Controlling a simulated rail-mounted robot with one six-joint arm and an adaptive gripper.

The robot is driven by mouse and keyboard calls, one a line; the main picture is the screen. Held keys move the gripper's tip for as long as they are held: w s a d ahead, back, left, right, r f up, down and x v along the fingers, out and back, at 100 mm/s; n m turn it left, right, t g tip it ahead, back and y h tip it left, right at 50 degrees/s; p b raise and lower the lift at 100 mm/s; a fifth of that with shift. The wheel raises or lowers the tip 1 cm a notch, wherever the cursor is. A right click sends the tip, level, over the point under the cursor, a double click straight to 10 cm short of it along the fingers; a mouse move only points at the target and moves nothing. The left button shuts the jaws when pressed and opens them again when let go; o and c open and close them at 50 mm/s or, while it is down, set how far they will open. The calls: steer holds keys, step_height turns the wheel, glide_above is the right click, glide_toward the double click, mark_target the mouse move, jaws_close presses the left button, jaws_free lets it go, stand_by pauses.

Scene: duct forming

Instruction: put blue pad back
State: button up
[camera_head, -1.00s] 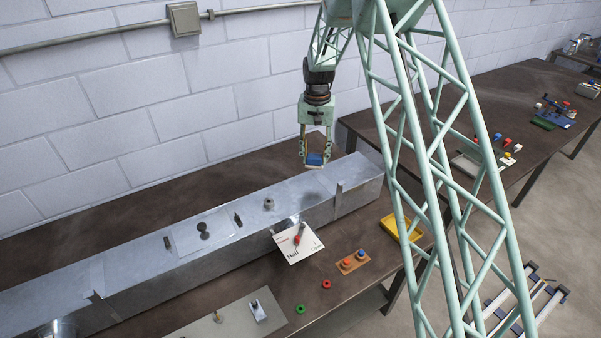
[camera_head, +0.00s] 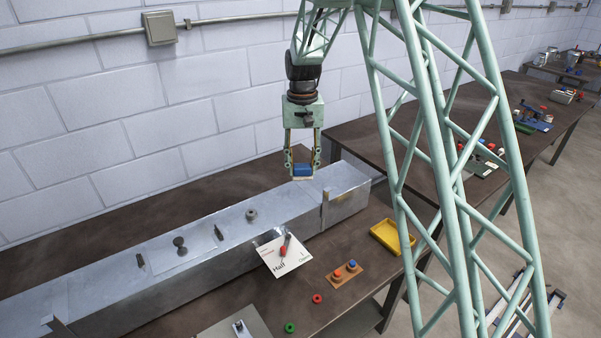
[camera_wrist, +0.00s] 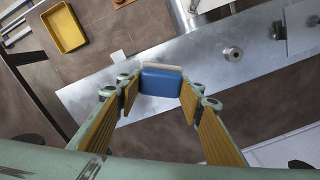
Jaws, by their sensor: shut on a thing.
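My gripper (camera_head: 302,172) points down above the right part of the long metal duct and is shut on the blue pad (camera_head: 303,169). In the wrist view the blue pad (camera_wrist: 161,80) sits between the yellow-lined fingers, with a pale strip along its far edge. The pad is held above the duct, apart from its top face as far as I can tell. A yellow tray (camera_head: 392,238) lies on the table to the right of the duct. The tray also shows at the upper left of the wrist view (camera_wrist: 63,28) and looks empty.
The metal duct (camera_head: 120,290) runs along the table, with small dark parts on top. An orange block with red and blue knobs (camera_head: 345,274), a red ring (camera_head: 317,298) and a green ring (camera_head: 289,327) lie in front.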

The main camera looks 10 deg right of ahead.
steer(key=s+r+n+b, duration=0.1)
steer(key=s+b, duration=0.7)
steer(key=s, duration=0.2)
steer(key=shift+a+r+n+b, duration=0.2)
steer(key=shift+r+n+b, duration=0.15)
steer(key=shift+n, duration=0.05)
steer(key=shift+a, duration=0.1)
